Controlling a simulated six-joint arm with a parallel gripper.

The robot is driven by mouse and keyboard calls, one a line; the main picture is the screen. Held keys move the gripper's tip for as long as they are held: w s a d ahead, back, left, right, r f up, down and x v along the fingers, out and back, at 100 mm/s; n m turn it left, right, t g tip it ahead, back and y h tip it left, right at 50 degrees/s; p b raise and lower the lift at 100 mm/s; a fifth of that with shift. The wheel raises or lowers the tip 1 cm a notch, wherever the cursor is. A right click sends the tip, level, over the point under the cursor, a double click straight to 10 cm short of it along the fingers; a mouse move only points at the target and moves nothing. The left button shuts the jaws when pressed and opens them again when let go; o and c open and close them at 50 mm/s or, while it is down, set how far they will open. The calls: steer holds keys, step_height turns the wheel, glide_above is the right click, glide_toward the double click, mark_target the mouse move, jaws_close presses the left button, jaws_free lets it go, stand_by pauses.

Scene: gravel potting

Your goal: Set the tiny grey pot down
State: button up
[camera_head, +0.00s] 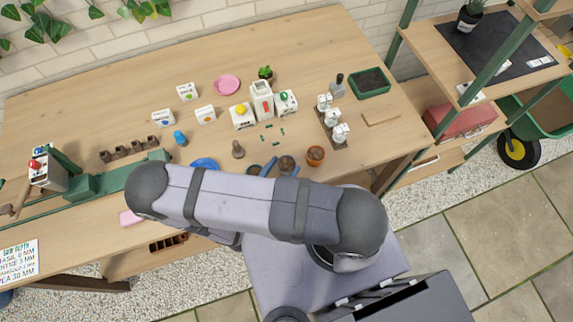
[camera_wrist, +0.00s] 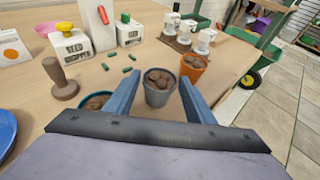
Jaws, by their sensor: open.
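The tiny grey pot (camera_wrist: 157,97), filled with brown lumps, stands upright on the wooden table in the wrist view. It also shows in the head view (camera_head: 286,166), close to the table's front edge. My gripper (camera_wrist: 161,77) is open, with one blue finger on each side of the pot. A gap shows between the pot and the right finger; the left finger is close to the pot's wall, and I cannot tell if they touch. In the head view, my gripper (camera_head: 283,167) is partly hidden by my arm.
A terracotta pot (camera_wrist: 194,67) stands just right of the right finger. A teal dish with brown contents (camera_wrist: 96,102) lies left of the left finger, beside a brown tamper (camera_wrist: 63,88). Small green pieces (camera_wrist: 127,69) lie beyond. White-topped bottles (camera_head: 332,120) stand behind right.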

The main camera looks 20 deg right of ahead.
mark_target(283, 171)
steer(key=shift+c, duration=0.5)
steer(key=c, duration=0.8)
steer(key=shift+o, duration=0.2)
steer(key=shift+r, duration=0.15)
steer(key=shift+r+p, duration=0.95)
steer(key=shift+r, duration=0.05)
steer(key=shift+r+p, duration=0.75)
steer(key=shift+r, duration=0.2)
steer(key=s+a+b, duration=0.2)
steer(key=s+a, duration=1)
steer(key=shift+s+a+f+b, duration=0.3)
steer(key=shift+s+a+b, duration=0.05)
steer(key=shift+s+b, duration=0.05)
